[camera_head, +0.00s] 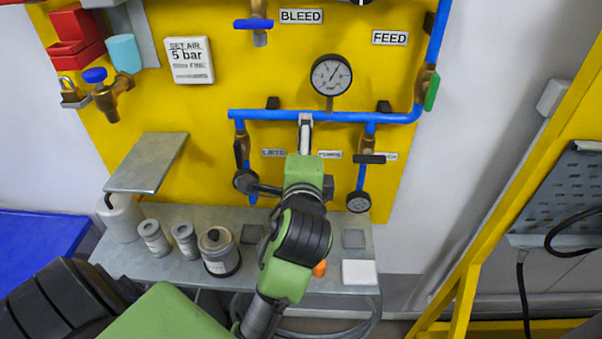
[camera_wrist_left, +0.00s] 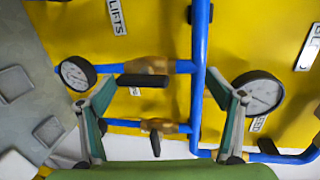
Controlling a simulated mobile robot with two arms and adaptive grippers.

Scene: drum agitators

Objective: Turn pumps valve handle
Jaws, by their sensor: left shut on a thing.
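The pumps valve handle (camera_wrist_left: 143,80) is a black bar on the middle brass valve, lying along its blue pipe in the left wrist view. My left gripper (camera_wrist_left: 160,82) is shut on it, with one finger toward each end; the exact finger contact is hard to make out. In the head view my left gripper (camera_head: 305,122) is over the blue header pipe (camera_head: 270,115), and my wrist hides the handle. The PUMPS label (camera_head: 330,155) shows just right of it. My right gripper is not in view.
The lifts valve handle (camera_head: 241,155) is at left and the wash-side handle (camera_head: 369,159) sits crosswise at right. Gauges (camera_head: 331,75) (camera_head: 358,202) stand close by. Below, a grey shelf (camera_head: 330,220) holds several canisters. A yellow frame (camera_head: 500,220) stands at right.

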